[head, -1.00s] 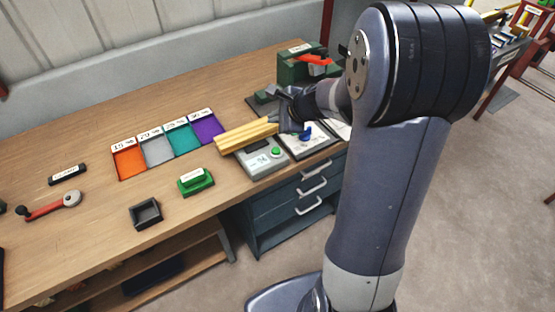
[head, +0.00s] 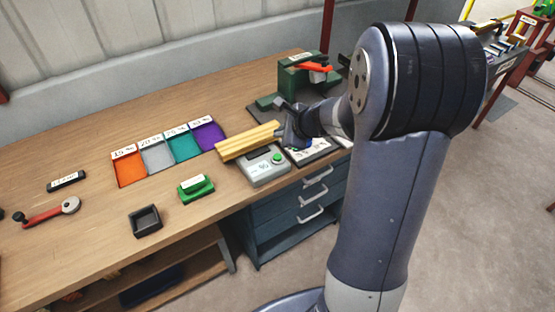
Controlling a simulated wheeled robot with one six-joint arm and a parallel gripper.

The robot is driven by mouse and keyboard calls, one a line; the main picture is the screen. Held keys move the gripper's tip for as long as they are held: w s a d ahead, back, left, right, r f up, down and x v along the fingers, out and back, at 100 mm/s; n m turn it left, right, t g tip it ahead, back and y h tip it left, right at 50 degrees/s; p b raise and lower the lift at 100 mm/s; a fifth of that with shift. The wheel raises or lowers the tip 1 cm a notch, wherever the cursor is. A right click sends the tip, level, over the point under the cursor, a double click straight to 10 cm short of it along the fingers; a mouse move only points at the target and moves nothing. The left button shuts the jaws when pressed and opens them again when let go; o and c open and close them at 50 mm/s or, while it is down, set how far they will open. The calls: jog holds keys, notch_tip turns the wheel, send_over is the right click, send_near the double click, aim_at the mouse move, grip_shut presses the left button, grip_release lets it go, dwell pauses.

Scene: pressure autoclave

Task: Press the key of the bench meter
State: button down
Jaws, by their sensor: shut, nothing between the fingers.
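The bench meter (head: 262,173) is a pale grey box with a small display, near the front edge of the bench. Its round green key (head: 277,157) is on the right of its top face and is in clear view. My gripper (head: 220,154) has two long yellow fingers lying side by side, shut and empty. They point left across the back of the meter and hide part of its rear edge. The fingers are behind and to the left of the key in the picture, apart from it. Their height above the meter is hard to tell.
A panel (head: 325,150) right of the meter is partly hidden by my wrist. A green stamp-like block (head: 196,188), a dark open box (head: 145,220) and coloured trays (head: 129,171) stand left. A green machine with a red lever (head: 314,67) stands behind. Bare bench lies between them.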

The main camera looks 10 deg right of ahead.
aim_at(281, 158)
jog(key=shift+f+b, duration=2.5)
jog(key=shift+f, duration=0.65)
jog(key=shift+f+b, duration=0.45)
jog(key=shift+f+b, duration=0.45)
jog(key=shift+b, duration=0.05)
dwell(0.3)
jog(key=shift+r+p, duration=0.75)
jog(key=shift+r, duration=0.15)
jog(key=shift+r, duration=0.1)
notch_tip(281, 158, up, 5)
jog(key=p, duration=0.4)
